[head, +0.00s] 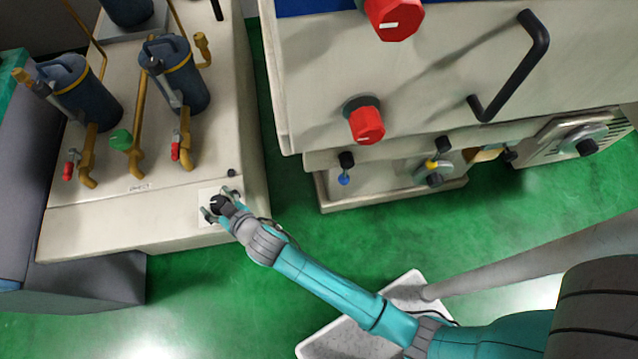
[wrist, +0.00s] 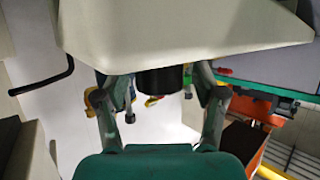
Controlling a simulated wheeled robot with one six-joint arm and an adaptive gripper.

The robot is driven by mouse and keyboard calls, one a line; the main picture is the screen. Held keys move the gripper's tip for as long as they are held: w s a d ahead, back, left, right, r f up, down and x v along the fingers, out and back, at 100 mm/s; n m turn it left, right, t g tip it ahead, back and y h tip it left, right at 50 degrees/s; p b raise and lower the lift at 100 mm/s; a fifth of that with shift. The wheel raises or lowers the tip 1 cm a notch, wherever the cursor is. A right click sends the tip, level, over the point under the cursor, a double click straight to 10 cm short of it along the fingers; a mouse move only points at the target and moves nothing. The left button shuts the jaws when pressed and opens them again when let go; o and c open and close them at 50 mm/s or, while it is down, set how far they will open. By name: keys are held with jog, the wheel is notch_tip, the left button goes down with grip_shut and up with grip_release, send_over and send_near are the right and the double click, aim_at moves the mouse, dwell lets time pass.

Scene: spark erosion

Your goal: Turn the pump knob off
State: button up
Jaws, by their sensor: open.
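A black round knob (head: 217,203) sits on a white plate (head: 205,194) at the right end of the pale cabinet's front face; I take it as the pump knob. My gripper (head: 220,206) is at the knob, with its fingers spread around it. In the wrist view the dark knob (wrist: 160,80) juts from the pale panel between the two fingers of my open gripper (wrist: 158,98). Gaps show on both sides of the knob, and I cannot see any contact. The knob's pointer setting cannot be read clearly.
To the right stands a machine (head: 330,90) with red knobs (head: 366,125) and a black handle (head: 520,65). Green floor lies between them.

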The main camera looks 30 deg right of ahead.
jog(key=shift+m+t+h, duration=0.3)
jog(key=shift+m+h, duration=0.5)
jog(key=shift+h, duration=0.1)
